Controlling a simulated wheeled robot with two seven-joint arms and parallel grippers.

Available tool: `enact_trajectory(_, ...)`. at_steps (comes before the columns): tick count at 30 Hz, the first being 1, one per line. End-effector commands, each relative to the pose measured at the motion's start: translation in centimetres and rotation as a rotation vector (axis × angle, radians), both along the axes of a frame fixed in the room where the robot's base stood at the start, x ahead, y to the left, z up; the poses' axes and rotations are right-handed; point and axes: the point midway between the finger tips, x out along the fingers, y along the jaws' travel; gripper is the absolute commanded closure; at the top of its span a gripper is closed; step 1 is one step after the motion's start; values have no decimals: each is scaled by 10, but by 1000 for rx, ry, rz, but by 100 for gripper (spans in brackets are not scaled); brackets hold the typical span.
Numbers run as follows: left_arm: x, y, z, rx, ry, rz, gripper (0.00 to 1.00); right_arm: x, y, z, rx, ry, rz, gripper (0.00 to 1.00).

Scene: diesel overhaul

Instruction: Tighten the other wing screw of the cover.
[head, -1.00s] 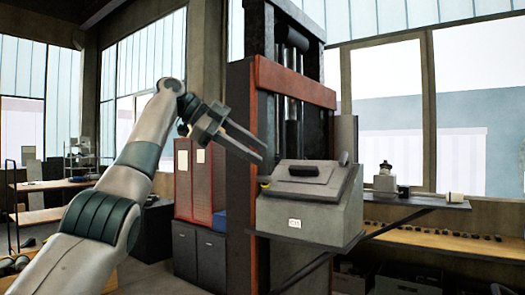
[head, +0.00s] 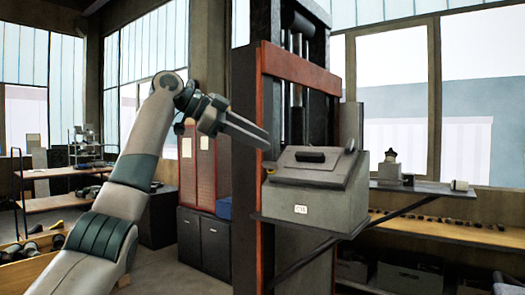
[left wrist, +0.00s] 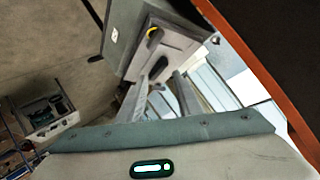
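A grey box (head: 305,208) with a sloped cover (head: 312,172) and a dark handle (head: 309,156) stands on a bracket at the press. A yellow wing screw (head: 270,171) sits at the cover's left edge and also shows in the left wrist view (left wrist: 152,32). My right gripper is out of view.
The press's red and dark column (head: 243,170) stands directly left of the box. A shelf (head: 425,187) to the right holds small parts. A workbench (head: 440,230) with several parts runs under the windows. A red cabinet (head: 197,168) stands behind.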

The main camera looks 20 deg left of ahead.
Motion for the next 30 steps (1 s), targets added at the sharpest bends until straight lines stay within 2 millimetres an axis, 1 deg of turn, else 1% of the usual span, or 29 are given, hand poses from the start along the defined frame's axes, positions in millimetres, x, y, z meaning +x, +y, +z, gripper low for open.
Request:
enact_trajectory(1, 0, 0, -1, -19, 4, 28, 68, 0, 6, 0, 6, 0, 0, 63)
enact_trajectory(4, 0, 0, -2, -65, 21, 95, 68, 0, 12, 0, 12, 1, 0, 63)
enact_trajectory(10, 1, -1, -3, -161, 54, 229, 68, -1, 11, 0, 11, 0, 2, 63)
enact_trajectory(12, 1, -2, -9, -197, 66, 281, 68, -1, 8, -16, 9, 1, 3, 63)
enact_trajectory(24, 3, -3, -12, -366, 127, 520, 68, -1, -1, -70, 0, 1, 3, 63)
enact_trajectory(30, 4, -3, -13, -464, 162, 664, 68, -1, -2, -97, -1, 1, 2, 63)
